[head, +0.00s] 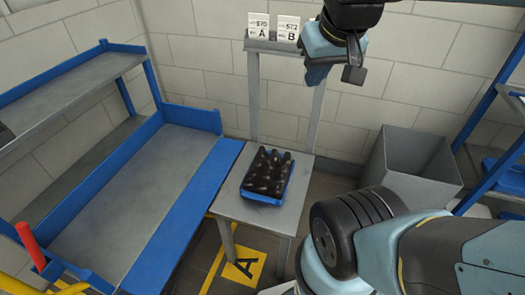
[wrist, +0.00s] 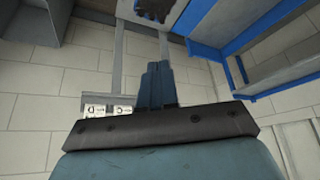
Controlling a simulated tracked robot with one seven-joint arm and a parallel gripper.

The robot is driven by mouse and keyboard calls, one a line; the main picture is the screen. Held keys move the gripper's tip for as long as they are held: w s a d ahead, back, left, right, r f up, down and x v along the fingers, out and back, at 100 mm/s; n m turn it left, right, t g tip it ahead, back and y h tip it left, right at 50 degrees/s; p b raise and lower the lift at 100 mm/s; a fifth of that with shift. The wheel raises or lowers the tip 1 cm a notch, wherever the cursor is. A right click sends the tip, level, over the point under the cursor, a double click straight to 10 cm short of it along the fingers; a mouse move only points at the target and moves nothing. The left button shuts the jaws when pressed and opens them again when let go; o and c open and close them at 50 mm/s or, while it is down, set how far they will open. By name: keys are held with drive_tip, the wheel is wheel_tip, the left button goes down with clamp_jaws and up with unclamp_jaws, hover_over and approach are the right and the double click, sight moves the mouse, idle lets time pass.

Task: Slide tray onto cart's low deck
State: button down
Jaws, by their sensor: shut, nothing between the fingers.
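A blue tray (head: 264,198) holding several dark bottles sits on a small grey table (head: 228,207), near its middle. Part of it shows at the top of the wrist view (wrist: 155,8). The cart, with a blue frame (head: 153,75), stands left of the table. Its grey low deck (head: 130,190) looks empty, and a blue strip (head: 190,205) runs along the side facing the table. My gripper (head: 316,80) is shut and empty, raised above and right of the tray, well apart from it. Its closed fingers show in the wrist view (wrist: 157,75).
A post frame behind the table carries cards A (head: 260,27) and B (head: 287,29). A grey bin (head: 410,165) stands right of the table. A blue rack (head: 490,110) is at far right. The cart's upper shelf (head: 75,90) overhangs the low deck's far left side.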

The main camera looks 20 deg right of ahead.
drive_tip(key=n+g, duration=0.4)
drive_tip(key=n, duration=0.2)
hover_over(272, 170)
drive_tip(key=w+a, duration=0.2)
drive_tip(key=a, duration=0.3)
wheel_tip(272, 170, down, 17)
drive_tip(key=w+a+f+n+g+h, duration=0.1)
drive_tip(key=w+a+f+n, duration=0.1)
drive_tip(key=f, duration=0.8)
drive_tip(key=w+a+f+n+g, duration=0.1)
drive_tip(key=w+f, duration=0.1)
drive_tip(key=f, duration=0.8)
drive_tip(key=w+a+f+n+g+h, duration=0.1)
drive_tip(key=w+a+f+n, duration=0.1)
drive_tip(key=f, duration=0.9)
drive_tip(key=s+d, duration=0.2)
drive_tip(key=d, duration=0.1)
drive_tip(key=s+d, duration=0.2)
drive_tip(key=d, duration=0.1)
drive_tip(key=s+d, duration=0.3)
drive_tip(key=shift+d+r, duration=0.15)
drive_tip(key=shift+r, duration=0.05)
drive_tip(key=shift+s+d+f, duration=0.15)
drive_tip(key=shift+s+f, duration=0.05)
drive_tip(key=shift+f, duration=0.55)
